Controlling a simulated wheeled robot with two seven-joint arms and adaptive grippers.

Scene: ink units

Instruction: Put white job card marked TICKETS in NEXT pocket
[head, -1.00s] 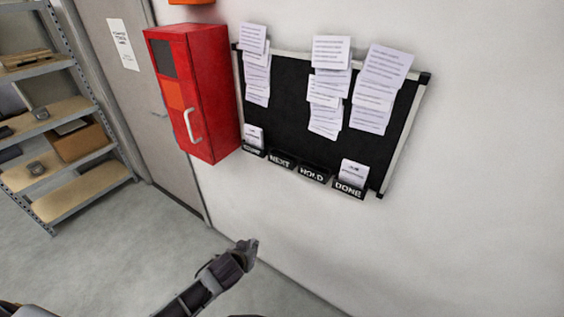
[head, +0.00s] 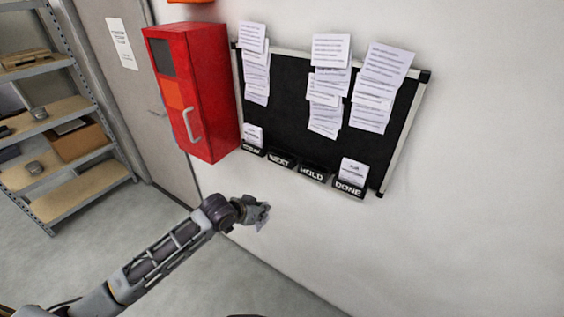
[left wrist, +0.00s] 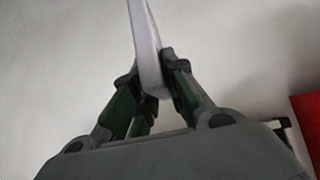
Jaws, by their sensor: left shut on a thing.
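My left gripper (head: 262,212) is below the board, in front of the bare wall. In the left wrist view its fingers (left wrist: 155,92) are shut on a thin white card (left wrist: 146,45), seen nearly edge-on, so no marking can be read. In the head view a small part of the card shows below the fingers. The NEXT pocket (head: 280,160) is a black pocket on the board's lower edge, second from the left, with no card showing in it. It is above and slightly right of the gripper. My right gripper is not in view.
The HOLD pocket (head: 312,172) looks empty. White cards stand in the leftmost pocket (head: 253,149) and the DONE pocket (head: 349,188). Papers hang on the black board (head: 287,110). A red cabinet (head: 205,95) juts out left of it. The wall below is clear.

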